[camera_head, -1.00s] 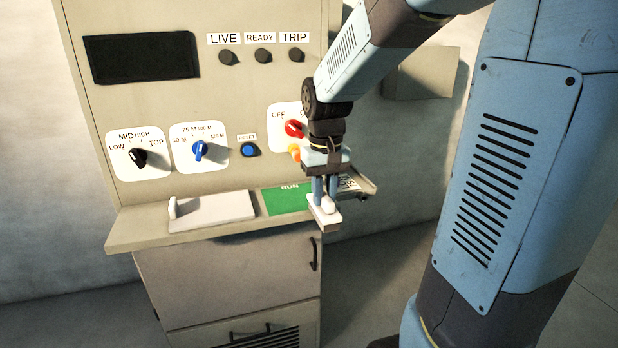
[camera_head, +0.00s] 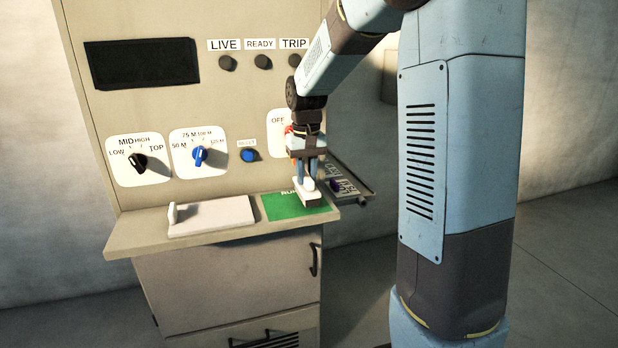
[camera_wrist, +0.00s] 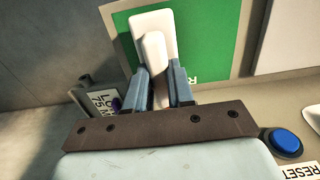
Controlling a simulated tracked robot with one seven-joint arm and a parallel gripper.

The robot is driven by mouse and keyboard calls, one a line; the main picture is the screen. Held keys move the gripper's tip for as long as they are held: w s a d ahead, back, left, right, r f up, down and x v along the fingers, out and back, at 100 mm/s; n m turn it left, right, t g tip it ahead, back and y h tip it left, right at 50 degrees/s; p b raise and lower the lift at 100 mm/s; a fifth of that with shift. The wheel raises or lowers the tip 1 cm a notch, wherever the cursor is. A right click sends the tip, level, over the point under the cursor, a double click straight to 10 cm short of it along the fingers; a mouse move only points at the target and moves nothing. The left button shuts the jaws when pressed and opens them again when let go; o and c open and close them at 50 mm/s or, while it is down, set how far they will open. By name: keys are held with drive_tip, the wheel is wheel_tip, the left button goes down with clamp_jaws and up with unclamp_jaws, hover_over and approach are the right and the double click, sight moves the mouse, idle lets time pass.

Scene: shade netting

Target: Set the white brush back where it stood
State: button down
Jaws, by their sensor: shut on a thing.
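My gripper (camera_head: 305,182) is shut on the white brush (camera_head: 312,196), which has a white handle on top and a darker underside. In the head view the brush is over the right part of the green RUN panel (camera_head: 283,206) on the console shelf. In the wrist view the brush (camera_wrist: 152,40) extends out past the fingertips (camera_wrist: 160,85), with the green panel (camera_wrist: 205,38) behind it. I cannot tell whether the brush touches the panel.
A white tray-like plate (camera_head: 215,217) with a raised left edge lies on the shelf (camera_head: 130,232). A side tray (camera_head: 350,180) with a lettered label and a small purple thing is at the right. The blue RESET button (camera_head: 249,155) and knobs are on the upright panel behind.

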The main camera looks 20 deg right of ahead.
drive_tip(key=shift+w+f, duration=0.2)
drive_tip(key=shift+w, duration=0.35)
drive_tip(key=shift+s+f, duration=0.1)
drive_tip(key=shift+f, duration=0.5)
drive_tip(key=c, duration=1)
unclamp_jaws()
drive_tip(key=shift+f, duration=0.1)
